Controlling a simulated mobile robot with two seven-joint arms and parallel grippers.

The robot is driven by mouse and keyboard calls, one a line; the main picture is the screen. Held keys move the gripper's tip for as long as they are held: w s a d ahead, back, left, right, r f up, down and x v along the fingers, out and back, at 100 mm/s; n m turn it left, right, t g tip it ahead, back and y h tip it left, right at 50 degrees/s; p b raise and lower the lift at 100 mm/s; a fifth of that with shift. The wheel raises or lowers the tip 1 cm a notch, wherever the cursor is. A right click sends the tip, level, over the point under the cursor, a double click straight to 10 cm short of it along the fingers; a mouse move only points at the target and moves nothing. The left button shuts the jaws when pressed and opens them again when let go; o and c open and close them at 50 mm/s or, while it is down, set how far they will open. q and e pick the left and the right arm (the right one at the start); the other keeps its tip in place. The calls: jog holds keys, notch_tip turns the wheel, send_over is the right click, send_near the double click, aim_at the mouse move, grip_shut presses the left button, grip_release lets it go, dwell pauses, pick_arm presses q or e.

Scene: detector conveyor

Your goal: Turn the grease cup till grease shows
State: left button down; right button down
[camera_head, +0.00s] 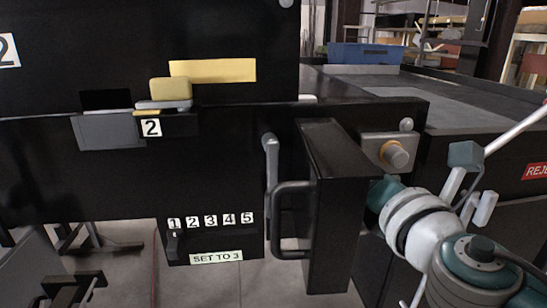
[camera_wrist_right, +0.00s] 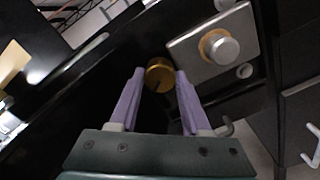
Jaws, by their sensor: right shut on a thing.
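The grease cup is a small round brass-coloured cap (camera_wrist_right: 160,70) on the black machine in the right wrist view, with a dark line on its face. My right gripper (camera_wrist_right: 160,78) has its two pale purple fingers on either side of the cup, shut on it. No grease can be made out around the cup. In the head view my right arm comes in from the right, and its gripper and the cup are hidden behind the black upright box. My left gripper is not in view.
A metal plate with a silver, orange-ringed knob (camera_head: 393,155) is close beside the cup, also in the wrist view (camera_wrist_right: 219,47). The black upright box (camera_head: 342,200) with a handle (camera_head: 283,218) stands left of my arm. A lever (camera_head: 175,244) sits by the numbers 1 to 5, above "SET TO 3".

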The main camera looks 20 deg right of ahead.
jog(key=shift+c, duration=1.8)
grip_release()
jog(key=shift+s, duration=0.1)
jog(key=b+v, duration=0.1)
jog(key=v, duration=0.8)
jog(key=shift+s, duration=0.4)
